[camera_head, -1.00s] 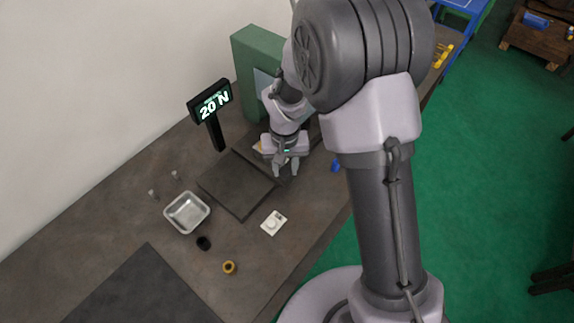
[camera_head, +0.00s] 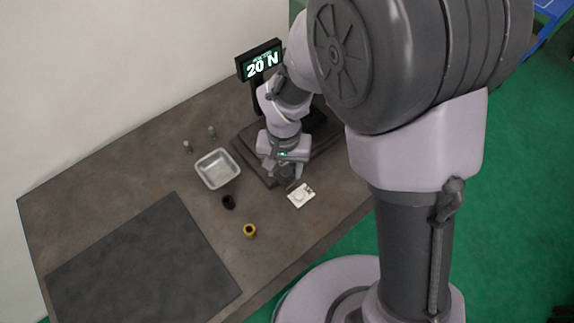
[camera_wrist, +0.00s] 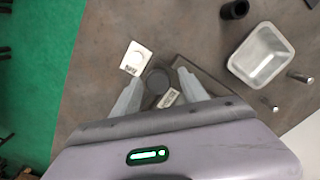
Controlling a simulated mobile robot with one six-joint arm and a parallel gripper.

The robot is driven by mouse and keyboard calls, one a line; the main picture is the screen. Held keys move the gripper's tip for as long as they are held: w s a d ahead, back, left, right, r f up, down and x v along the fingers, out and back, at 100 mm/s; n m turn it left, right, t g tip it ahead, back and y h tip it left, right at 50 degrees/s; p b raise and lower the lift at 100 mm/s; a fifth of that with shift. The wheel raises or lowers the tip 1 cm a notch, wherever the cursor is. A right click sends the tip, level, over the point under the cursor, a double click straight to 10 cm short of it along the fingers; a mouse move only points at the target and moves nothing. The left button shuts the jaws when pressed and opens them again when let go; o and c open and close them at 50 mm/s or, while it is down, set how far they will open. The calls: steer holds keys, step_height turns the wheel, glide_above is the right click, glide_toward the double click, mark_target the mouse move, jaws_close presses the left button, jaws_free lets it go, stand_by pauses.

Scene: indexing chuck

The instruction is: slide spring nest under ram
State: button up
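In the wrist view a dark round piece (camera_wrist: 157,80), possibly the spring nest, lies between the fingers of my gripper (camera_wrist: 160,75), with a small pale label (camera_wrist: 169,97) beside it. The fingers are spread, with gaps to the piece showing on both sides. In the head view my gripper (camera_head: 284,180) points down over the near right part of a dark plate (camera_head: 250,161) on the bench. The arm hides much of that plate. The ram is not visible now; its place is behind my arm.
A white pad with a round button (camera_head: 299,195) is close to my gripper. A metal tray (camera_head: 217,168), black ring (camera_head: 228,201), brass ring (camera_head: 250,231) and two small pins (camera_head: 188,146) stand left. A "20 N" display (camera_head: 261,63) stands behind. A dark mat (camera_head: 140,265) lies front left.

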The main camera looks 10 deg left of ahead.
step_height(320, 180, up, 17)
steer(key=p, duration=0.5)
steer(key=shift+r, duration=0.2)
steer(key=shift+d, duration=0.1)
steer(key=s+d+f+m+t+y+b, duration=0.1)
steer(key=s+d+m+t+b, duration=0.3)
steer(key=s+d+b, duration=0.7)
steer(key=d+t+y+b, duration=0.1)
steer(key=d, duration=0.2)
steer(key=shift+d+t, duration=0.35)
steer(key=shift+t, duration=0.05)
steer(key=shift+c, duration=0.5)
stand_by(0.5)
